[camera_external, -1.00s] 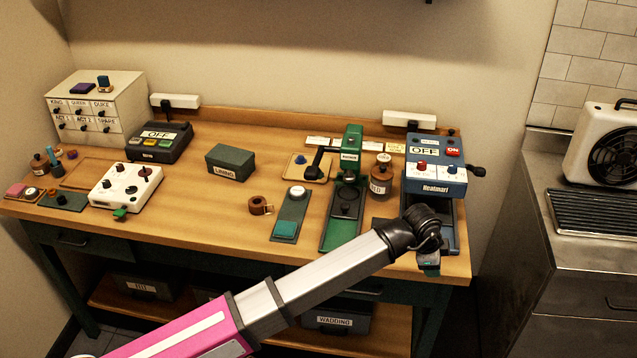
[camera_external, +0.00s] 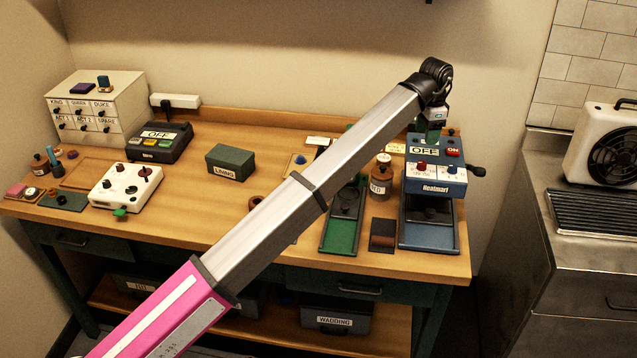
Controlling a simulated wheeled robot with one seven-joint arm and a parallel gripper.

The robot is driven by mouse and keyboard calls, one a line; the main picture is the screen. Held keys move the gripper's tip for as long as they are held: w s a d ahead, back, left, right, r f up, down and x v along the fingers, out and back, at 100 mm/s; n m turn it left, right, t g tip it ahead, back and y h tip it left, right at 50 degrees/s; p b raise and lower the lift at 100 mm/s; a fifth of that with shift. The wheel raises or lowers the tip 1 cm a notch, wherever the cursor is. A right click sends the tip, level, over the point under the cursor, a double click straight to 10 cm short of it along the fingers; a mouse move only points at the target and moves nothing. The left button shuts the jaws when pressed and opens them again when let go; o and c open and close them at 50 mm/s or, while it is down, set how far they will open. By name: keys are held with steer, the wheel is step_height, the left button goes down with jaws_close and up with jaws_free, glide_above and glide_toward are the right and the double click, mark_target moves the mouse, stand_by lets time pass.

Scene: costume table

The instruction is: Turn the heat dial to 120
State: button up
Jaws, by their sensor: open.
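A blue heat press (camera_external: 443,187) labelled "Heatmart" stands at the right end of the table. A display above reads "OFF". My gripper (camera_external: 433,134) is open, pointing down at the top rear of the press, above the knobs and apart from them in the picture. Its fingertips are small and partly unclear.
A red "ON" button (camera_external: 452,153) sits beside the display. A black handle (camera_external: 476,171) sticks out of the press's right side. A brown jar (camera_external: 381,178) and a green press (camera_external: 341,228) stand to the left. My arm crosses over the table's middle.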

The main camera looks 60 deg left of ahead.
mark_target(424, 162)
step_height(424, 162, down, 10)
steer(key=shift+r, duration=0.1)
stand_by(0.4)
steer(key=c, duration=0.9)
